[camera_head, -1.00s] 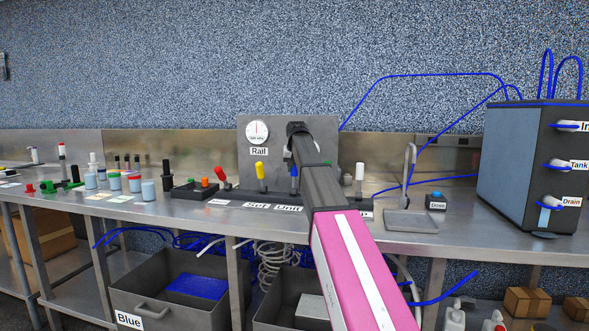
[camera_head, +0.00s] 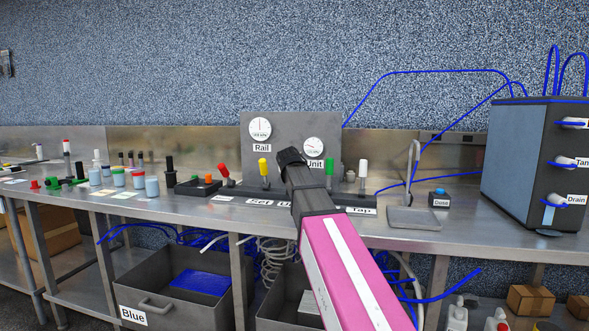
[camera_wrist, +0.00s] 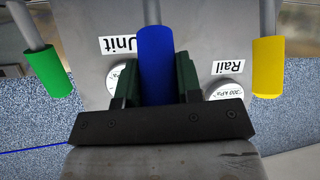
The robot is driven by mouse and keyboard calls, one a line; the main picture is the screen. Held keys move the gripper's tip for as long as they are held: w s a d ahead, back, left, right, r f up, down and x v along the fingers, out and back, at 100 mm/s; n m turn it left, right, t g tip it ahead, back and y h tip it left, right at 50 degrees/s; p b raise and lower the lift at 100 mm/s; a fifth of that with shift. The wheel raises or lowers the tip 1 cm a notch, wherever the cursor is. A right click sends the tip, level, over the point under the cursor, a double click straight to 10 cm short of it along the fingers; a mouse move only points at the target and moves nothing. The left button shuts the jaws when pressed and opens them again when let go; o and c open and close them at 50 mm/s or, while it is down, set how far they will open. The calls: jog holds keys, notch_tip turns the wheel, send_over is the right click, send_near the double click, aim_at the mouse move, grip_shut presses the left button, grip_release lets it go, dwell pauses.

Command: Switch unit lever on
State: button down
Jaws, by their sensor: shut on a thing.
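The blue unit lever (camera_wrist: 155,65) sits between the dark green finger pads in the wrist view. My gripper (camera_wrist: 156,88) is shut on its blue grip. In the head view my gripper (camera_head: 290,158) is at the panel, between the yellow lever (camera_head: 264,167) and the green lever (camera_head: 331,169), and hides the blue lever. The Unit gauge (camera_head: 314,147) and Rail gauge (camera_head: 260,128) are on the grey panel (camera_head: 290,124) behind. I cannot tell the blue lever's tilt.
The yellow (camera_wrist: 267,68) and green (camera_wrist: 49,74) levers flank my gripper in the wrist view. A red lever (camera_head: 224,172) is left and a white lever (camera_head: 363,170) right.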

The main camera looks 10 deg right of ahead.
jog(key=shift+s+a+f+t, duration=0.2)
jog(key=shift+s+f+t, duration=0.2)
jog(key=shift+s+t, duration=0.3)
jog(key=c, duration=0.8)
grip_release()
jog(key=shift+w, duration=0.1)
jog(key=v, duration=1)
jog(key=shift+s+a, duration=0.3)
jog(key=shift+s, duration=0.1)
